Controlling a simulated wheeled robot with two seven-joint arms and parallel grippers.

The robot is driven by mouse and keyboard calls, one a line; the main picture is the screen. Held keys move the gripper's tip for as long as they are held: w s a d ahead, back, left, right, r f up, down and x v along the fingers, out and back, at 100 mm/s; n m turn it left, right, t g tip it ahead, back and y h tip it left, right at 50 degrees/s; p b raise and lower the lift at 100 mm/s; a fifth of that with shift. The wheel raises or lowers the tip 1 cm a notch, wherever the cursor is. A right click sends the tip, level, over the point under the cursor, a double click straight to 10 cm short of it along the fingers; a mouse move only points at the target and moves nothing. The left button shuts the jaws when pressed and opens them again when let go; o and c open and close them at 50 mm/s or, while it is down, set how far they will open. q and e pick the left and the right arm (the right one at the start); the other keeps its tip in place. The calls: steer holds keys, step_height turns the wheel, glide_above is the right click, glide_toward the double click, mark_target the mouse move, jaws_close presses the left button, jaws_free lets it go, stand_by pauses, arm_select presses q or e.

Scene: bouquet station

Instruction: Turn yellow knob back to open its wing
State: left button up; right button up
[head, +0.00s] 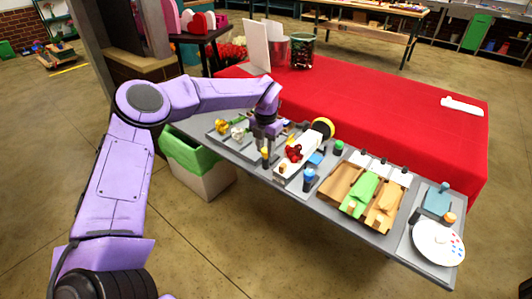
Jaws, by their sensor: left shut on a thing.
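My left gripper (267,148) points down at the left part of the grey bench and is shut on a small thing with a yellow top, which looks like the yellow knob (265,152). The fingers hide much of it, so its turn angle cannot be read. I cannot clearly make out its wing. A pale tray (287,169) with red flowers (293,152) lies just right of the gripper. My right gripper is not in view.
Other posts are blue-topped (309,174) and green-topped (339,146). Wooden and green blocks (361,192) lie in a tray further right, and a white round plate (438,243) at the right end. A red-covered table (380,105) stands behind. A green-lined bin (195,160) is at left.

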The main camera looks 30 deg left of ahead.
mark_target(266, 150)
arm_select(q)
steer(key=n+b, duration=0.4)
steer(key=n, duration=0.1)
steer(key=shift+f, duration=0.2)
steer(key=shift+r+n+b, duration=0.15)
steer(key=shift+n+b, duration=0.9)
steer(key=shift+n, duration=0.55)
steer(key=o, duration=1)
steer(key=shift+o, duration=0.2)
steer(key=shift+r, duration=0.1)
step_height(266, 150, up, 10)
steer(key=shift+r, duration=0.25)
